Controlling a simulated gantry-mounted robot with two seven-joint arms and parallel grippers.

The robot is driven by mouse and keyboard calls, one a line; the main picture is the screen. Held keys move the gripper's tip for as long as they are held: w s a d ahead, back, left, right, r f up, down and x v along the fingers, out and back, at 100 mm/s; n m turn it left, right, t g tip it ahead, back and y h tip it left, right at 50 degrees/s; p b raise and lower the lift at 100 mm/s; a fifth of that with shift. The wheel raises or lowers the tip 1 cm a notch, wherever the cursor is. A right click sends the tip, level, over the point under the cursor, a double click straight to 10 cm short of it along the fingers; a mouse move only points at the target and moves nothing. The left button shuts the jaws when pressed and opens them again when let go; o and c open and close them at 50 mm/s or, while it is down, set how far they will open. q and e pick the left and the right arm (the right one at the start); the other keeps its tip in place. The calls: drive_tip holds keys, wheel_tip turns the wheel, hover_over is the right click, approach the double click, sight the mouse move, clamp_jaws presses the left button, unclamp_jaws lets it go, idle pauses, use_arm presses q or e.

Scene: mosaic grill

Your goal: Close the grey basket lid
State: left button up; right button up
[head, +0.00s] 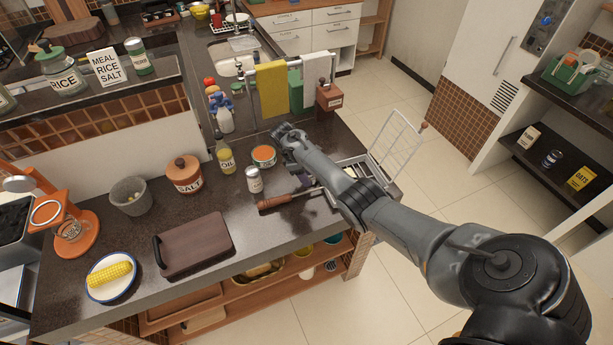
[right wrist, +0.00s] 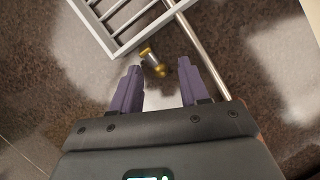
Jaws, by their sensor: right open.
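The grey basket (head: 334,194) lies on the right end of the dark counter, partly hidden by my right arm. Its lid (head: 397,138), a thin pale wire frame, stands raised and tilted at the basket's right side, with a small brown knob at its top corner. A rod with a brown wooden handle (head: 277,202) reaches left from the basket. My right gripper (head: 285,133) is left of the raised lid, above the counter, apart from it. In the right wrist view the gripper (right wrist: 158,85) has its purple fingers apart with nothing held. My left gripper is out of view.
A spice shaker (head: 254,180), an orange-topped tin (head: 264,156) and an oil bottle (head: 224,156) stand left of the basket. A towel rail with a yellow towel (head: 271,88) is behind. A brown board (head: 195,245) lies at the front. Tiled floor is right of the counter.

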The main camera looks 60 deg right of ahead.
drive_tip(key=shift+s+f, duration=0.15)
drive_tip(key=shift+f, duration=0.15)
drive_tip(key=shift+c, duration=0.2)
